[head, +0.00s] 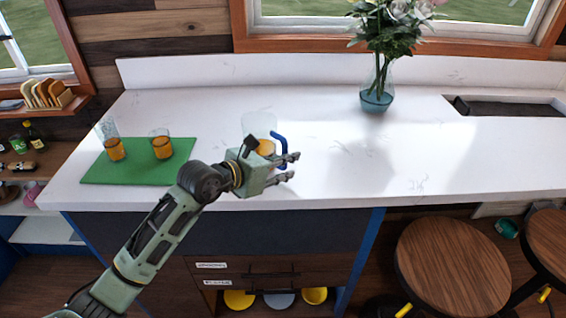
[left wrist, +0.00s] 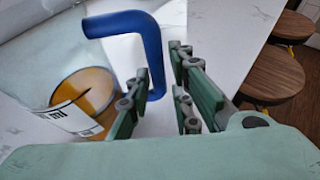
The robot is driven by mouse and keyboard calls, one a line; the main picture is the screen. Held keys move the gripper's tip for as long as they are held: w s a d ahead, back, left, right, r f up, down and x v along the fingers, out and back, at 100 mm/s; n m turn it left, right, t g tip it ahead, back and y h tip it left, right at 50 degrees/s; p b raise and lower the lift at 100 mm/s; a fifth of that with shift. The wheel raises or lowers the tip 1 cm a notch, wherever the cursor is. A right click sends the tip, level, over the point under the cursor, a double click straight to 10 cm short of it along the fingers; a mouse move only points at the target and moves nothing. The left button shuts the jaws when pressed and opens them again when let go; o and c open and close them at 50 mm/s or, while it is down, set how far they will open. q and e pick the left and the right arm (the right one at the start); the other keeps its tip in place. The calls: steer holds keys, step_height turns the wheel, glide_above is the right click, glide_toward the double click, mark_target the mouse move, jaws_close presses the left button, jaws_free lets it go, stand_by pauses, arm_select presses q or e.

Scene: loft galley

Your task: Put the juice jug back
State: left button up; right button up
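The juice jug (head: 259,126) is clear, with a blue handle (head: 279,146) and orange juice low inside. It stands upright on the white counter (head: 430,160), near its front edge. My left gripper (head: 291,167) is in front of the jug and hides part of it. In the left wrist view the jug (left wrist: 85,92) is at the left with a printed label, and its blue handle (left wrist: 153,65) passes between my spread fingers. The left gripper is open; I cannot tell whether a finger touches the handle. My right gripper is in neither view.
A green mat (head: 125,172) with two glasses of orange juice (head: 114,149) (head: 161,146) lies left of the jug. A flower vase (head: 376,96) stands farther back, with a sink (head: 510,107) to its right. Stools (head: 453,268) stand in front at right. Counter right of the jug is clear.

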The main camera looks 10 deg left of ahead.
arm_select(q)
steer(key=shift+o, duration=0.6)
steer(key=shift+r, duration=0.2)
steer(key=shift+s+a, duration=0.2)
steer(key=shift+s, duration=0.05)
steer(key=b+v, duration=0.3)
steer(key=v, duration=0.8)
steer(key=shift+s, duration=0.2)
steer(key=shift+r, duration=0.1)
